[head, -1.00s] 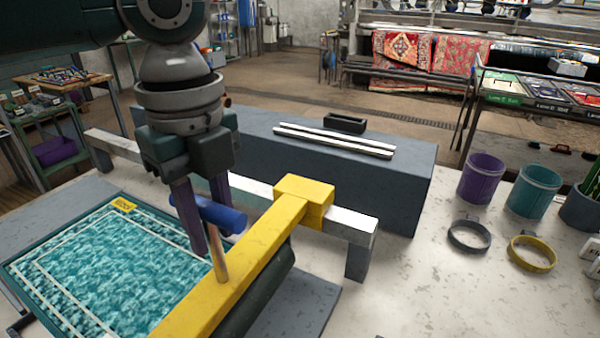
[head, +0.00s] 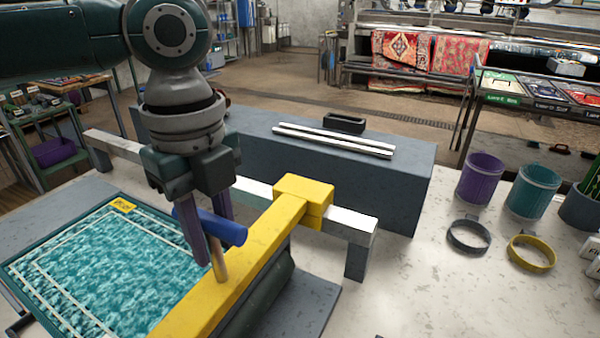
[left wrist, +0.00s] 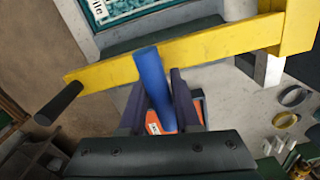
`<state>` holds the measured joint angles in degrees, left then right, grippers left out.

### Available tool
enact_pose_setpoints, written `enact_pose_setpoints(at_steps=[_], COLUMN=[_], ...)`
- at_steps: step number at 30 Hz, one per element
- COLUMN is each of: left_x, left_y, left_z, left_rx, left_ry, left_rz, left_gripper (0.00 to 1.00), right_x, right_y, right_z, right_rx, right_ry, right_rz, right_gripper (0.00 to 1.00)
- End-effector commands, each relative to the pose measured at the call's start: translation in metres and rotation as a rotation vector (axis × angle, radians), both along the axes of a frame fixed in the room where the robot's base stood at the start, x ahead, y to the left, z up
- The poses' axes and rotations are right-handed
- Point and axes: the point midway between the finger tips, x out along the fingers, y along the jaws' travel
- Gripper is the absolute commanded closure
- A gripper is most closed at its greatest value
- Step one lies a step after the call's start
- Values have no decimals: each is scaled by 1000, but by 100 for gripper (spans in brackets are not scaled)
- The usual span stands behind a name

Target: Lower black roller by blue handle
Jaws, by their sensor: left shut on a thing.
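The blue handle (head: 222,228) sits on top of a thin copper-coloured post that rises from the yellow beam (head: 225,285). My left gripper (head: 212,248) is shut on the blue handle, with its fingers coming down on either side. The left wrist view shows the handle (left wrist: 153,85) between the two purple fingers. The black roller (head: 255,300) hangs under the yellow beam, over a grey board; its contact with the surface below cannot be made out. The teal rug (head: 110,265) lies flat to the left of the beam. My right gripper is not in view.
A metal rail (head: 345,222) on legs runs behind the rug and carries the yellow beam's end block. A long grey box (head: 390,180) stands behind it. Purple (head: 481,178) and teal (head: 533,192) cups and two rings stand right. The table's front right is clear.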

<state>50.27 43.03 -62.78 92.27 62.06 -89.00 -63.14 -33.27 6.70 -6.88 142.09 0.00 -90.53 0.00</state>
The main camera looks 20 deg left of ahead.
Motion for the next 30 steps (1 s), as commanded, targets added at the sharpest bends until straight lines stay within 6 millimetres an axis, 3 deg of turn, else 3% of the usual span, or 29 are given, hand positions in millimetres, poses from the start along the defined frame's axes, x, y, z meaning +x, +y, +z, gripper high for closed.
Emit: enact_pose_setpoints(at_steps=[3, 6, 15, 16, 22, 30], left_x=[-2, -1, -1, -1, -1, 0], left_y=[-1, 0, 0, 0, 0, 0], left_z=[-26, -35, -39, -39, -37, -35], left_rx=[-1, 1, 3, 3, 2, 0], left_ry=[5, 3, 2, 2, 2, 0], left_rz=[-2, -4, -4, -4, -2, -1], left_gripper=[100, 100, 100, 65, 42, 41], right_x=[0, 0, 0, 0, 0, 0], right_y=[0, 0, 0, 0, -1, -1], right_z=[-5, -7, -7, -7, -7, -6], right_rx=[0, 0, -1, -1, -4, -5], right_ry=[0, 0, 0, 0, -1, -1], right_rz=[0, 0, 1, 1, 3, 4], right_gripper=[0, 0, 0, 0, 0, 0])
